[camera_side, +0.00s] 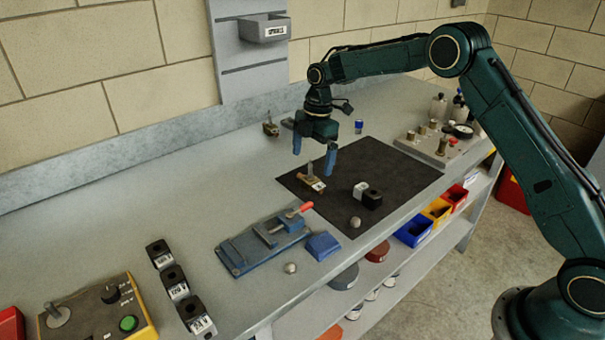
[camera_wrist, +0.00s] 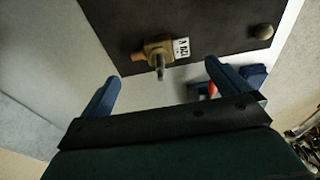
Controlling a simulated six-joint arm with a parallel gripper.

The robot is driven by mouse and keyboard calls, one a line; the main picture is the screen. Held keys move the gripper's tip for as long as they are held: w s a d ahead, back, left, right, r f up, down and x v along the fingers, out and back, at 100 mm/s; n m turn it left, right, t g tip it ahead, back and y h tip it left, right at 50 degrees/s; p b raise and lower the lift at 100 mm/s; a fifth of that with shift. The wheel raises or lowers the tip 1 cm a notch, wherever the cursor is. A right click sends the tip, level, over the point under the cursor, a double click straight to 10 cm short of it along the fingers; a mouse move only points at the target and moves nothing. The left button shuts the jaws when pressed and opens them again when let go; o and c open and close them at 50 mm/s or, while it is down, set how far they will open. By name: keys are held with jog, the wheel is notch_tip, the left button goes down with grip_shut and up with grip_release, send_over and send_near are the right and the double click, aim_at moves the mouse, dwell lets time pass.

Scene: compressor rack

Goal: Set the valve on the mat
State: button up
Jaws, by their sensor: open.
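The brass valve (camera_side: 315,184) with an upright grey stem and a white tag sits on the black mat (camera_side: 405,168), near its left edge. In the wrist view the valve (camera_wrist: 155,49) shows its stem, a copper-coloured end and the white tag, against the dark mat (camera_wrist: 205,15). My gripper (camera_side: 312,162) is open just above the valve, its blue fingers apart on either side of the stem. In the wrist view both fingers of my gripper (camera_wrist: 161,72) are clear of the valve, with nothing between them.
A black-and-white block (camera_side: 370,196) and a round knob (camera_side: 355,222) are on the mat. A blue vise (camera_side: 265,240) stands in front. Another brass fitting (camera_side: 270,128) lies behind, near the wall. A manifold (camera_side: 432,148) stands right. Coils (camera_side: 175,282) line the front left.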

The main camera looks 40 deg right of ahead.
jog(key=r, duration=0.5)
jog(key=shift+d+r, duration=0.25)
jog(key=shift+d, duration=0.05)
jog(key=s+a+r+m+t, duration=0.1)
jog(key=s+r+m+t, duration=0.2)
jog(key=s+r+m, duration=1.05)
jog(key=s+f+m+t+h, duration=0.1)
jog(key=s+m, duration=0.3)
jog(key=s, duration=2.3)
jog(key=shift+d+f+t, duration=0.15)
jog(key=shift+d+t, duration=0.25)
jog(key=shift+t, duration=0.4)
jog(key=shift+m, duration=0.25)
